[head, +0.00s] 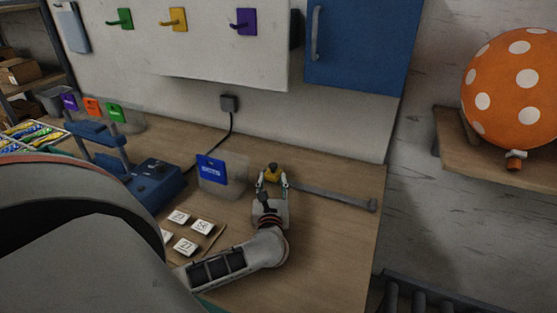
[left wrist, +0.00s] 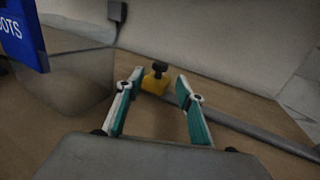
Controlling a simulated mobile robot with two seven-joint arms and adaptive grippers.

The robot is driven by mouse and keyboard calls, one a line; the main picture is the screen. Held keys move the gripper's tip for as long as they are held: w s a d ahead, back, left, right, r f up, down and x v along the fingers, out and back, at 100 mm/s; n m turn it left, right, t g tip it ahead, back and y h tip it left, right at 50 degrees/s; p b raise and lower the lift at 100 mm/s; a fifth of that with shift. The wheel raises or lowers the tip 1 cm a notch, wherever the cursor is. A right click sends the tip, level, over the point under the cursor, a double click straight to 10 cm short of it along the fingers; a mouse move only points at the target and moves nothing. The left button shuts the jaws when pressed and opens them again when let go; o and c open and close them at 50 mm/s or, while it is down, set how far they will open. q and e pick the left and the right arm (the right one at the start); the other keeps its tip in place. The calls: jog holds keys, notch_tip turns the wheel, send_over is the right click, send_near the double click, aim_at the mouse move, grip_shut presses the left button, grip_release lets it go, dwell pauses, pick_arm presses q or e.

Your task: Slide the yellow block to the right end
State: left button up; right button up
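The yellow block (head: 272,173) sits on a grey rail (head: 335,196) along the back of the table, near the rail's left part. The block has a dark knob on top and also shows in the left wrist view (left wrist: 154,80). My left gripper (head: 272,184) is in front of the block. In the left wrist view its two fingers (left wrist: 155,92) are apart, with the block between and just beyond the tips. Contact is not clear. The rail runs right from the block to an end piece (head: 373,205). My right gripper is not in view.
A clear bin with a blue label (head: 211,170) stands just left of the block. A blue device (head: 153,184) is farther left. White printed tiles (head: 203,227) lie on the table in front. The table right of my left arm is clear. An orange dotted balloon (head: 513,88) is on a right shelf.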

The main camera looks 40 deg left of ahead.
aim_at(273, 169)
pick_arm(q)
jog(key=shift+p+x, duration=0.4)
jog(key=shift+x, duration=3.45)
grip_shut()
